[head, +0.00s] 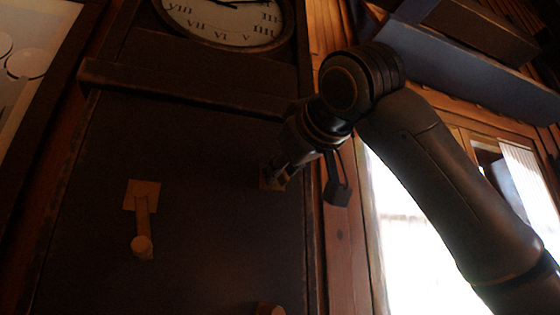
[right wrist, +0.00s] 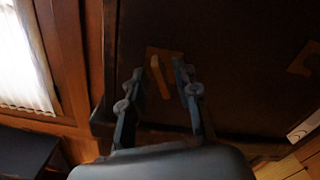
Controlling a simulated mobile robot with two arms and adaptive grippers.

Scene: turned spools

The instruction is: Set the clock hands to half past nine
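The round white clock face (head: 222,22) is at the top of the head view, its upper part cut off. Short pieces of dark hands (head: 232,3) show at the top edge; their full reading cannot be told. Below, the dark case front carries a wooden crank (head: 142,215) with a square plate and round knob, hanging down. A second wooden crank (right wrist: 160,76) is at the case's right side, mostly hidden by my right gripper (head: 304,186) in the head view. In the right wrist view my right gripper (right wrist: 158,72) is open, fingers either side of this crank; contact cannot be told. My left gripper is out of view.
Another wooden piece (head: 269,309) shows at the bottom edge of the case front. A ledge (head: 180,88) juts out under the clock face. A bright window (head: 410,235) is right of the case, and a shelf (head: 465,75) is above it.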

